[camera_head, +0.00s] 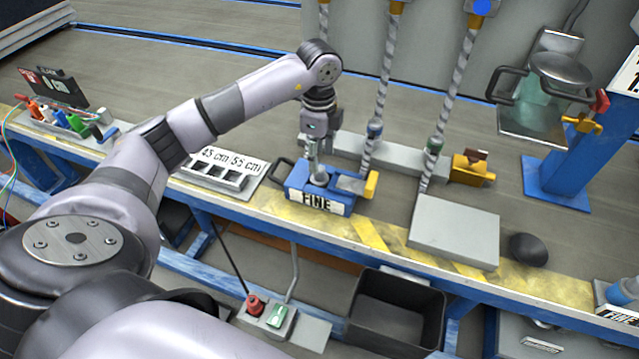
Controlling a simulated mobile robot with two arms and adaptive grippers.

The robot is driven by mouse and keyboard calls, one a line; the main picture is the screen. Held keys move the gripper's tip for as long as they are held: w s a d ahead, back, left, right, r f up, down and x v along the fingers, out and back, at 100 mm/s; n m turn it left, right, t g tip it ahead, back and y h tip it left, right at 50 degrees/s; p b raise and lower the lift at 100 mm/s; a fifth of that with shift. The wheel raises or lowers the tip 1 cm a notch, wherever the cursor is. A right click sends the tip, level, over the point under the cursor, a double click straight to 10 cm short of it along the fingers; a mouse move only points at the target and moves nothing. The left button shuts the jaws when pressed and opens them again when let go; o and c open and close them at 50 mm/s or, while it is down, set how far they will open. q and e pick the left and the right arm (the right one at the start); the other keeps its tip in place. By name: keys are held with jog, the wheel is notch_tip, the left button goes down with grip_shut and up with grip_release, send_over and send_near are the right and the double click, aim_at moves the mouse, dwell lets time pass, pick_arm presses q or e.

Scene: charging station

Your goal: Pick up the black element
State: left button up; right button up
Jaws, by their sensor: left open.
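A smooth, black, rounded object (528,249) lies on the workbench (570,285) at the right, just beside a light grey block; it is the one loose black piece I make out there. My left arm reaches in from the left. My left gripper (314,162) points down over a blue box labelled FINE (322,201), well to the left of the black object. It is open, and I see nothing held in it. Its fingers are small in the picture, and I cannot tell whether they touch the box. My right gripper is not in view.
The grey block (455,230) stands between the blue box and the black object. Striped rods (384,90) rise behind it. A tray labelled 45 cm and 55 cm (222,172) lies left of the box. A dark bin (395,312) is below the bench edge.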

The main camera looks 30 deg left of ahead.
aim_at(320, 168)
pick_arm(q)
jog(key=shift+d+f+b, duration=0.1)
jog(key=shift+f+b, duration=0.6)
jog(key=shift+f, duration=2)
jog(key=shift+c, duration=0.4)
grip_shut()
